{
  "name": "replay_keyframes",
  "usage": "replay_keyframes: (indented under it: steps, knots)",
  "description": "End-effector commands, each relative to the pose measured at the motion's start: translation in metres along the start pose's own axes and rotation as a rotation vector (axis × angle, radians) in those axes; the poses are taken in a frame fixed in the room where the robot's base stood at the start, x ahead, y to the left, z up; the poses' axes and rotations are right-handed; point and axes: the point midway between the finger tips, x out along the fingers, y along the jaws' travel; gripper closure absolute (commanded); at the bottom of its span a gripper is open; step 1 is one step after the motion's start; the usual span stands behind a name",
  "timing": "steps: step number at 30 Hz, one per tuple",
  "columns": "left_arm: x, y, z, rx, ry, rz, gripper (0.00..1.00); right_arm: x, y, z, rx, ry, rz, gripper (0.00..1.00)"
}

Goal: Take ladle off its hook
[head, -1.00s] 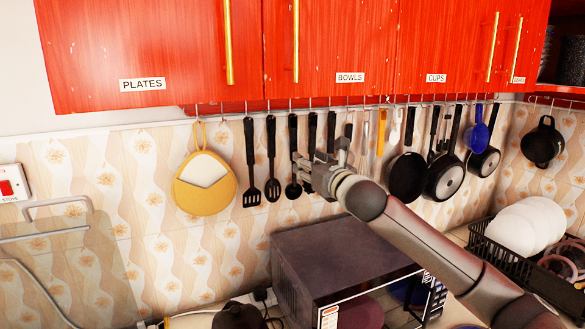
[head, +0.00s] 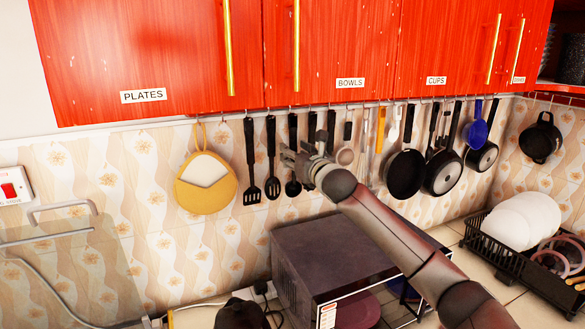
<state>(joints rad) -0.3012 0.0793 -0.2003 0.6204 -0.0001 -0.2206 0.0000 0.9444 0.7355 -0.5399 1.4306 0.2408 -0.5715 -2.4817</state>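A black ladle (head: 292,188) hangs by its long handle from the hook rail, to the right of a black slotted spoon (head: 272,187). Its bowl shows just below my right gripper (head: 284,156). The gripper's fingers cover the middle of the handle in the head view and point left. Whether they touch or grip the handle is unclear. The ladle still hangs upright. A rounder beige spoon or ladle (head: 346,156) with a dark handle hangs further right, behind my arm's side. My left gripper is out of view.
A black slotted spatula (head: 251,192) and a yellow potholder (head: 205,196) hang to the left. Several pans, such as a black one (head: 405,174), hang right. Red cupboards (head: 340,50) are above; a microwave (head: 335,250) is below.

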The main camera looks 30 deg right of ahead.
Motion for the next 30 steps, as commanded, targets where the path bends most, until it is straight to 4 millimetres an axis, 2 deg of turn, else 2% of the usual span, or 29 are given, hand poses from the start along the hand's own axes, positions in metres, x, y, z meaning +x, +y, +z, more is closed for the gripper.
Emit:
replay_keyframes:
  steps: [5, 15, 30]
  knots:
    - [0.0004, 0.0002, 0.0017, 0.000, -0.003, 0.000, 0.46, -0.0001, -0.0003, -0.0001, 0.000, -0.001, 0.000, 0.56]
    - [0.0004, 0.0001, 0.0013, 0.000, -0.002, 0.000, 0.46, -0.0002, -0.0003, -0.0003, 0.000, 0.000, 0.000, 1.00]
    - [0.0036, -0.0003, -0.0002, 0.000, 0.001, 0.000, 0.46, -0.0001, -0.0005, 0.0045, -0.002, -0.002, -0.001, 1.00]
